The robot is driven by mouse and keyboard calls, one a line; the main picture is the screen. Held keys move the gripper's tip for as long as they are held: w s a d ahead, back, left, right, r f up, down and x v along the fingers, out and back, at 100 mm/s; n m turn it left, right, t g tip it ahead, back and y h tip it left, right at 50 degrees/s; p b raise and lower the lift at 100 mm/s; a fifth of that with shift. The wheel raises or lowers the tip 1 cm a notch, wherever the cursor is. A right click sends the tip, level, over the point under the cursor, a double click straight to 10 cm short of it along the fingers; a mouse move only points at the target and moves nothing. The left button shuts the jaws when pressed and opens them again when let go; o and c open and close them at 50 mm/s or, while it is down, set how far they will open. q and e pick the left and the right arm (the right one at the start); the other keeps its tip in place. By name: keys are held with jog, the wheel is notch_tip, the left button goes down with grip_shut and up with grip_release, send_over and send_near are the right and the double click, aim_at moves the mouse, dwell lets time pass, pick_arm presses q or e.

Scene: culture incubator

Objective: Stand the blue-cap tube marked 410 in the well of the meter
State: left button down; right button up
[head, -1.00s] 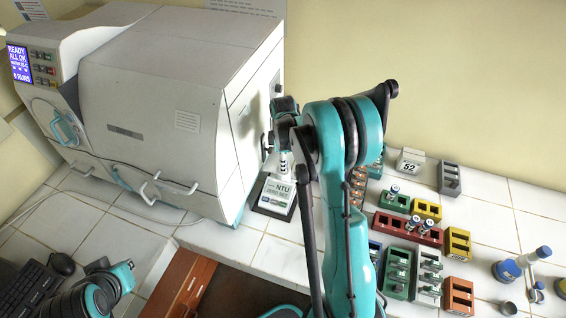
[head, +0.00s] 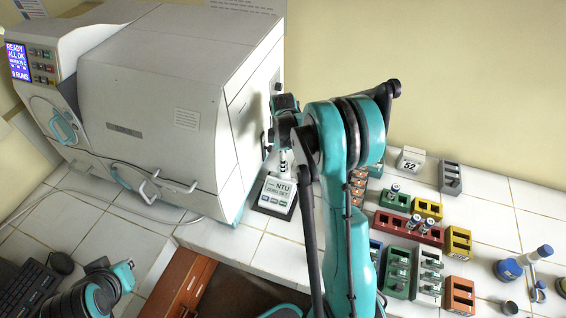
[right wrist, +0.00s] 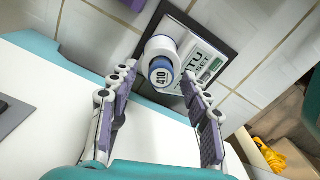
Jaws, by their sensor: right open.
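The blue-cap tube marked 410 (right wrist: 161,74) stands upright at the white round well collar (right wrist: 158,48) of the meter (right wrist: 205,62), its cap facing my right wrist camera. It appears seated in the well; how deep I cannot tell. My right gripper (right wrist: 156,92) is open, with one finger on each side of the tube and a gap visible at the cap. In the head view the meter (head: 275,193) sits beside the big white machine, with my right gripper (head: 284,142) above it and the tube partly hidden below the fingers. My left gripper is not in view.
The white incubator (head: 160,100) stands close to the left of the meter. Several coloured tube racks, including a red one (head: 385,222), lie to the right, near a block marked 52 (head: 410,160). White tiles in front of the meter are clear.

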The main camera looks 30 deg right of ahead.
notch_tip(320, 180, up, 11)
dwell(0.3)
jog(key=shift+s+a, duration=0.1)
jog(key=shift+a, duration=0.05)
dwell(0.3)
jog(key=s+a+f+m+t+b, duration=0.3)
jog(key=s+a+m+b, duration=0.2)
jog(key=s, duration=0.4)
jog(key=s+a+f+m+t+b, duration=0.3)
jog(key=s+a+m+t+b, duration=0.1)
jog(key=s+a, duration=0.6)
jog(key=m+b, duration=0.1)
jog(key=m, duration=0.1)
jog(key=shift+f+m+b, duration=0.2)
jog(key=shift+m+b, duration=0.1)
jog(key=shift+m, duration=0.1)
